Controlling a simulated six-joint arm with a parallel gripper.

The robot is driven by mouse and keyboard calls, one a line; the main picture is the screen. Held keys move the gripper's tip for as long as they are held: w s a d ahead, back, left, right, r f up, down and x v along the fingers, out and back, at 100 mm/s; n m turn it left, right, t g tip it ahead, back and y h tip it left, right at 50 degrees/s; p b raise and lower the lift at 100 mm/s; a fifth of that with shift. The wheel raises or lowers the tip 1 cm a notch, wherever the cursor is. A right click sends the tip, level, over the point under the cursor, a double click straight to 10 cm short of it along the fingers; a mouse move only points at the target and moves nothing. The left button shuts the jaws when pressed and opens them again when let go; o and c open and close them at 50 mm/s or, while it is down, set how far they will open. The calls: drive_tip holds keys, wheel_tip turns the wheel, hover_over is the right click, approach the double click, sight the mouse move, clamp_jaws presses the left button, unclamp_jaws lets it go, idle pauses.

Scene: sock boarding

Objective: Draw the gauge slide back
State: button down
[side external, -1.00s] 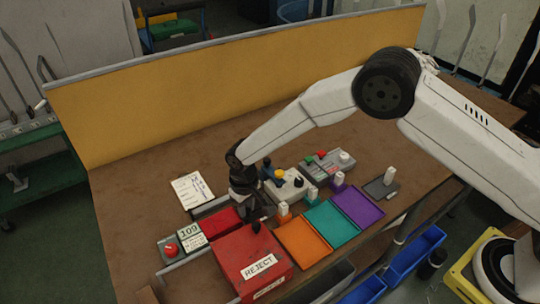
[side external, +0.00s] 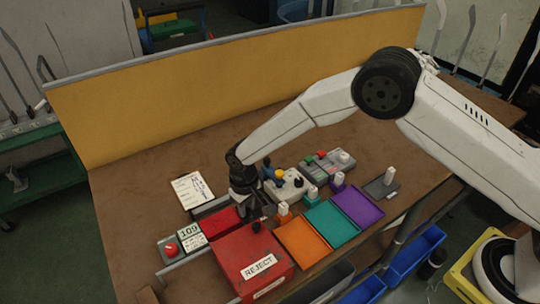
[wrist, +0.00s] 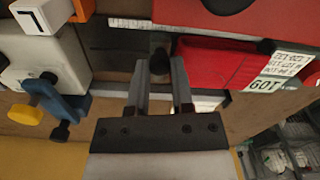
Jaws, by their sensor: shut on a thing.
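My gripper (side external: 250,208) is low over the bench, just behind the red REJECT box. In the wrist view its two fingers (wrist: 160,72) are closed around a small dark knob (wrist: 159,62), which appears to be the gauge slide's handle. The fingers hide part of it. A dark gauge plate (wrist: 112,42) with a pale marked scale strip (wrist: 130,23) lies by the knob. Red fabric (wrist: 215,62) lies flat beside it, and also shows left of the gripper in the side view (side external: 219,222). My gripper hides most of the gauge in the side view.
The red REJECT box (side external: 252,255) with a black knob on top stands close in front. Orange (side external: 303,243), teal (side external: 332,222) and purple (side external: 358,206) trays lie to the right. A panel with a red button (side external: 171,250) is at left.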

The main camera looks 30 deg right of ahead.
drive_tip(key=d, duration=0.5)
drive_tip(key=shift+d, duration=0.4)
drive_tip(key=shift+c, duration=2.4)
unclamp_jaws()
wheel_tip(320, 180, up, 8)
drive_tip(key=shift+f, duration=0.1)
